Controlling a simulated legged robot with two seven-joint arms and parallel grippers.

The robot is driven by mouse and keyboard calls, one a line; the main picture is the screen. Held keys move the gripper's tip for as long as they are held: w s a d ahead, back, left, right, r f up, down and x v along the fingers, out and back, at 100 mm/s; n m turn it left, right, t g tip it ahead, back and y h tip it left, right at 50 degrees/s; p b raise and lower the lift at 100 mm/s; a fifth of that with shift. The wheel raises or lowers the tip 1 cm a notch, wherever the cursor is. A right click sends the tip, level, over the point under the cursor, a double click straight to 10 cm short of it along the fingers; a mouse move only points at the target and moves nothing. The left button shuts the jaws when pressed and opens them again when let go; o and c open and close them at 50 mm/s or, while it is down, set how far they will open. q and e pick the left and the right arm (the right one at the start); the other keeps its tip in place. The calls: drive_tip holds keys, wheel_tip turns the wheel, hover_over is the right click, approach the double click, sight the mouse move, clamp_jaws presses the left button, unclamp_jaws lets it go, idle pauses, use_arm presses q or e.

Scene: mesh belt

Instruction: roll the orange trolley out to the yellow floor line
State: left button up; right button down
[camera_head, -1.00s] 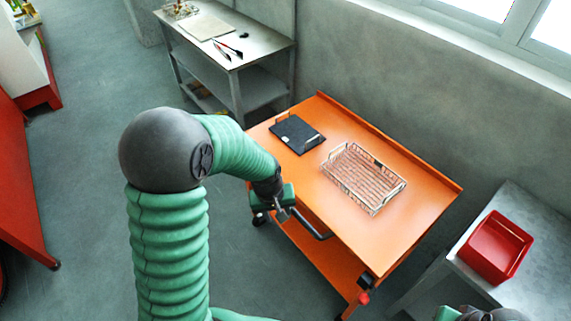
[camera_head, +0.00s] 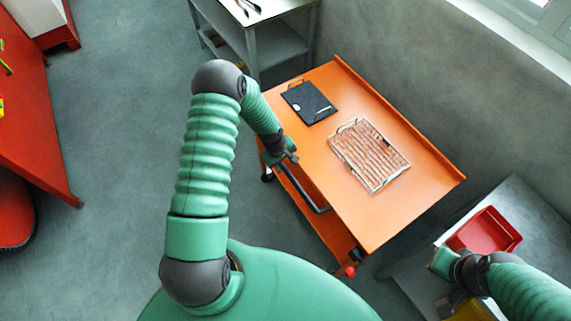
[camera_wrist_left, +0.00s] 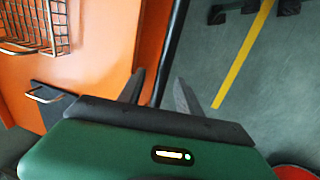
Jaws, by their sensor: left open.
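The orange trolley (camera_head: 395,220) stands by the wall with a black handle bar (camera_head: 304,190) along its near side. My left gripper (camera_head: 290,158) is at the far-left end of that bar. In the left wrist view my left gripper (camera_wrist_left: 160,92) is open, with the dark bar (camera_wrist_left: 172,50) between its two fingers; I cannot tell whether they touch it. The yellow floor line (camera_wrist_left: 243,52) runs across the floor right of the trolley in that view. My right gripper (camera_head: 443,262) is over the grey table at the lower right; its jaws are unclear.
A grey table (camera_head: 525,205) with a red tray (camera_head: 485,232) stands close at right, a metal bench (camera_head: 265,40) behind. Open floor (camera_head: 110,110) lies left.

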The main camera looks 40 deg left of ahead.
use_arm(q)
drive_tip(key=shift+f, duration=0.7)
drive_tip(key=shift+s+a+f, duration=0.1)
drive_tip(key=shift+f, duration=0.3)
drive_tip(key=shift+d, duration=0.25)
drive_tip(key=shift+c, duration=0.5)
drive_tip(key=c, duration=0.5)
clamp_jaws()
drive_tip(key=shift+a, duration=0.15)
drive_tip(key=shift+w+r, duration=0.1)
drive_tip(key=shift+w, duration=0.2)
